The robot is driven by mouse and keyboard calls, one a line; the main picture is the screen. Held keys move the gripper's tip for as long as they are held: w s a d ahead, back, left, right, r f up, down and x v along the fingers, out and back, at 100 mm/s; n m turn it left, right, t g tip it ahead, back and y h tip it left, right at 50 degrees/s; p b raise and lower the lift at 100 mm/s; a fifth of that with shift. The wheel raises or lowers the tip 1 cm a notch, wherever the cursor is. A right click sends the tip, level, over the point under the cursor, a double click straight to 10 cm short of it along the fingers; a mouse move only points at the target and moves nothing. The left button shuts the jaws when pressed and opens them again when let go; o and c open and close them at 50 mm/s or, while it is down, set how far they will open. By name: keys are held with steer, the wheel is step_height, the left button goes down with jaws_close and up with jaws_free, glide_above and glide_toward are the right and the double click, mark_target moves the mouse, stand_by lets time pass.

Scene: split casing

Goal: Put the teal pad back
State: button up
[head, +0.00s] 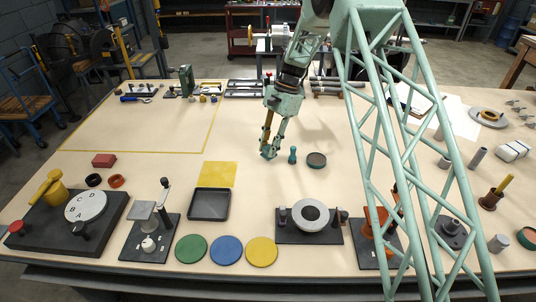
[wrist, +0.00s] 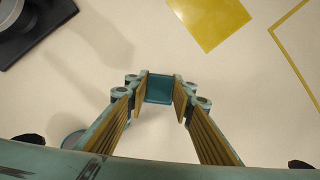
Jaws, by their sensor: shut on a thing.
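The teal pad (wrist: 159,89) is a small square-edged block between my fingertips in the wrist view. My gripper (wrist: 158,98) is shut on it, with one finger pad on each side. In the head view my gripper (head: 268,152) points down over the middle of the table; the pad is hard to tell from the teal fingers there. I cannot tell how high the pad is above the table. A small teal peg-like piece (head: 293,155) stands just right of my gripper. A round dark dish with a teal-grey rim (head: 316,160) lies further right.
A yellow square (head: 217,174) and a black tray (head: 209,204) lie left and nearer. A dark base with a grey ring (head: 310,216) stands at the front. Green, blue and yellow discs (head: 226,250) line the front edge. The table's left-centre is clear.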

steer(key=shift+w, duration=0.1)
steer(key=shift+w+a, duration=0.1)
steer(key=shift+w, duration=0.1)
steer(key=shift+f+b, duration=0.5)
steer(key=shift+f, duration=1.3)
steer(key=shift+f, duration=0.1)
steer(key=o, duration=0.9)
steer(key=shift+p+v, duration=1.15)
steer(key=shift+v, duration=4.95)
steer(key=shift+s, duration=0.1)
